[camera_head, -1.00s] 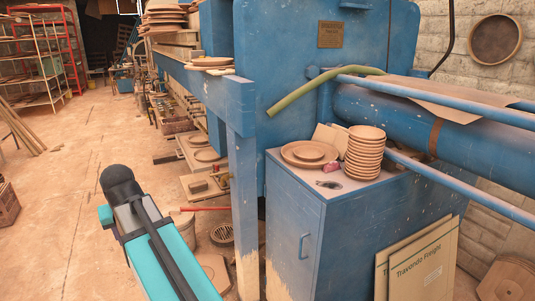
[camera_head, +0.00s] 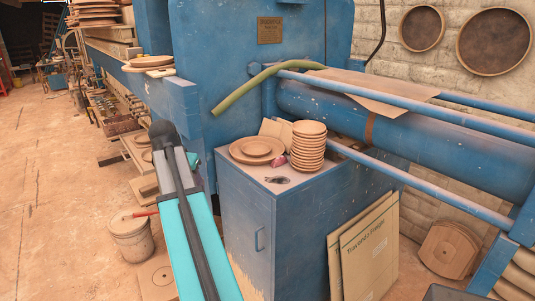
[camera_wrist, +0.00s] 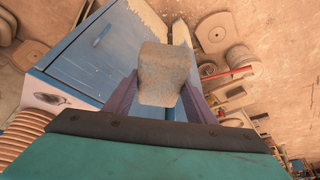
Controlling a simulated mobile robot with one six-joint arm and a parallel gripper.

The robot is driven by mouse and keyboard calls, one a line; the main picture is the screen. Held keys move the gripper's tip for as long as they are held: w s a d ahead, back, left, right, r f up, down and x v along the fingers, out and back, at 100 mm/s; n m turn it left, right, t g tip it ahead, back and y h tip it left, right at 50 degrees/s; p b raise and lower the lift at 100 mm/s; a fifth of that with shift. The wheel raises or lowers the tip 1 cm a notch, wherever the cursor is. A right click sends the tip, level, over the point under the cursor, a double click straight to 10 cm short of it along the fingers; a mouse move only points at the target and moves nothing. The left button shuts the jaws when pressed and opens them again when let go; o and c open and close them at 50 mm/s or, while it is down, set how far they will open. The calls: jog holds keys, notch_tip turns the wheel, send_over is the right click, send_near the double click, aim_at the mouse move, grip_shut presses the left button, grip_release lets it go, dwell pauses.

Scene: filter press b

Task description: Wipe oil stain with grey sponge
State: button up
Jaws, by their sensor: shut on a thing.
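The grey sponge (camera_wrist: 160,72) is a rough grey block in the wrist view. My gripper (camera_wrist: 158,98) is shut on it, one finger on each side, and holds it in front of the blue cabinet's side. A dark oil stain (camera_head: 277,180) lies on the light top of the blue cabinet (camera_head: 285,235), in front of the plates. The stain also shows at the left of the wrist view (camera_wrist: 47,98), apart from the sponge. In the head view my arm rises left of the cabinet; the gripper and sponge cannot be made out there.
A stack of clay bowls (camera_head: 308,148), a wide plate (camera_head: 256,151) and a small pink thing (camera_head: 277,162) stand on the cabinet close to the stain. The blue press pipes (camera_head: 400,135) run behind and above. Boards (camera_head: 365,250) lean at the cabinet's right. A bucket (camera_head: 132,236) stands left.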

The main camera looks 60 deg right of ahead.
jog(key=s+d+r+m+g+p, duration=0.1)
jog(key=s+d+r+m+p, duration=0.1)
jog(key=s+d, duration=0.7)
jog(key=s+d+r+m+g+p, duration=0.2)
jog(key=s+d+r+m, duration=0.2)
jog(key=s+d, duration=0.5)
jog(key=s+m, duration=0.2)
jog(key=s, duration=0.1)
jog(key=shift+r+m, duration=0.25)
jog(key=shift+m, duration=0.05)
